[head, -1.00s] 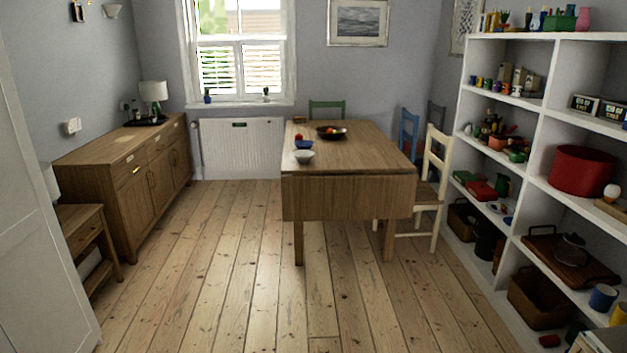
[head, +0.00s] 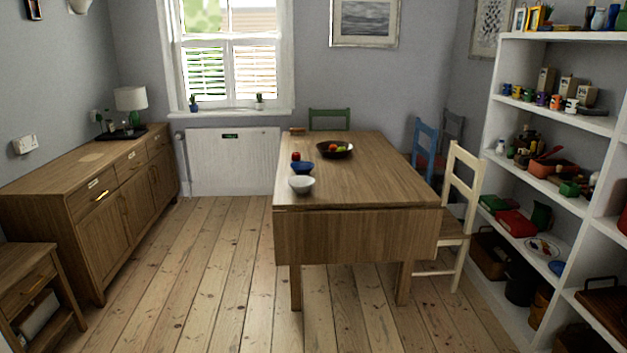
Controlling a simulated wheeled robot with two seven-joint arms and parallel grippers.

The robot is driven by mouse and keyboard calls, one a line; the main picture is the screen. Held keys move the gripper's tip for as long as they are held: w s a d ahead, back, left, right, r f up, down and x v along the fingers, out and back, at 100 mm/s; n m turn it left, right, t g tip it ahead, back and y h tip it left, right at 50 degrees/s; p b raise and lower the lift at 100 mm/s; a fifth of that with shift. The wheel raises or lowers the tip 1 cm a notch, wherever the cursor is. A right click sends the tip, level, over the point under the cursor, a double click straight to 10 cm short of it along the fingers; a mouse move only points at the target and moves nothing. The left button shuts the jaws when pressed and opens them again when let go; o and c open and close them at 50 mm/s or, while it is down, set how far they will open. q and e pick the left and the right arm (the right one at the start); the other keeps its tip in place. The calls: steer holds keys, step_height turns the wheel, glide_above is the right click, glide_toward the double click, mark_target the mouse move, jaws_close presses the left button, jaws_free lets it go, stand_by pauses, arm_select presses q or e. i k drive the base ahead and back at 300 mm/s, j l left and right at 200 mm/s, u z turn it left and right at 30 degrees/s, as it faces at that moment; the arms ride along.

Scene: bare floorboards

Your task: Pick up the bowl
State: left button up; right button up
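A white bowl (head: 301,184) sits upright near the front left part of the wooden table (head: 350,185). A blue bowl (head: 302,168) stands just behind it. A dark, wide bowl (head: 335,149) holding several fruits is farther back on the table. A red apple-like thing (head: 295,156) shows behind the blue bowl. The frames do not show which bowl the task means. Neither of my grippers is in view.
Bare floorboards (head: 215,280) lie open before the table. A wooden sideboard (head: 105,195) lines the left wall. A cream chair (head: 462,200) stands at the table's right side. White shelves (head: 567,207) with many items line the right wall.

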mark_target(300, 183)
steer(key=i, duration=1.4)
steer(key=i+u, duration=0.2)
steer(key=i, duration=0.25)
steer(key=i+l+u, duration=0.15)
steer(key=i, duration=0.25)
steer(key=i+l+u, duration=0.2)
steer(key=i, duration=0.25)
steer(key=i+l+u, duration=0.15)
steer(key=i, duration=0.25)
